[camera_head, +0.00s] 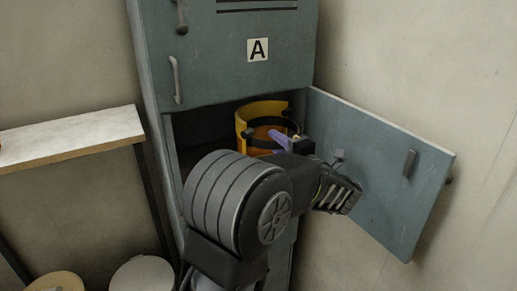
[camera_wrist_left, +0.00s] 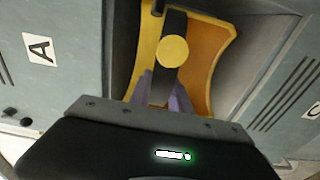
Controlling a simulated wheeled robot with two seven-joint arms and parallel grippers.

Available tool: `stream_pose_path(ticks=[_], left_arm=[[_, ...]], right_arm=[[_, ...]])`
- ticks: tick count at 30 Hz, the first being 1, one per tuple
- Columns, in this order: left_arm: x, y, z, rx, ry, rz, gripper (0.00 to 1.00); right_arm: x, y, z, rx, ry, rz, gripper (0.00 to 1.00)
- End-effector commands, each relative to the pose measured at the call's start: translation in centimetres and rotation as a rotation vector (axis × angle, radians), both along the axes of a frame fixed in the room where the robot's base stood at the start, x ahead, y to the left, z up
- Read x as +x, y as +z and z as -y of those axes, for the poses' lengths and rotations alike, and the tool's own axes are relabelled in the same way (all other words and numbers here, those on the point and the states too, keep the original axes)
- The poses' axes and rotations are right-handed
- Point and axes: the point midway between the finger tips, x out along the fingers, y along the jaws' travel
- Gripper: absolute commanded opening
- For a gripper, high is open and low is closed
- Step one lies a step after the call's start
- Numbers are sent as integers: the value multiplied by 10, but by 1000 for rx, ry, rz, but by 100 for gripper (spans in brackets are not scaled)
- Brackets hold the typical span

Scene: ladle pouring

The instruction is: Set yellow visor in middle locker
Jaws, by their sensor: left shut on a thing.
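The yellow visor (camera_head: 247,115), a curved shield with a black band, is upright at the mouth of the middle locker (camera_head: 195,127), below the closed door marked A. My left gripper (camera_head: 280,139) reaches into the opening and is shut on the visor; its purple fingers show. In the left wrist view the visor (camera_wrist_left: 218,50) fills the opening, with a round yellow knob on its dark band and the purple fingers (camera_wrist_left: 162,95) at its near side. Whether the visor touches the locker floor is hidden by my arm. My right gripper is not in view.
The middle locker's door (camera_head: 385,185) stands open to the right, close beside my left wrist. Door A (camera_head: 220,65) above is closed. A white-topped shelf (camera_head: 70,137) is at the left, with two round stool-like tops (camera_head: 143,274) below it.

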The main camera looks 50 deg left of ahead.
Motion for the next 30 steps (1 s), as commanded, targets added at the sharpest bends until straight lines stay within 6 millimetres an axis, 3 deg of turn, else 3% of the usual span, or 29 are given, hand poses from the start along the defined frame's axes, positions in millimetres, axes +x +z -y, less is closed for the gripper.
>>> stream_pose_path(ticks=[3, 12, 18, 30], left_arm=[[10, 5, -33, 8, 3, -2, 0], [29, 4, -94, 7, 1, -2, 0], [29, -25, -90, 5, -3, -3, 0], [28, -32, -90, 3, -2, -1, 0]], right_arm=[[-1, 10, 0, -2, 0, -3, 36], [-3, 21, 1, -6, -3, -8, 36], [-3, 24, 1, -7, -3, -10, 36], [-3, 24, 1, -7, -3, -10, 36]])
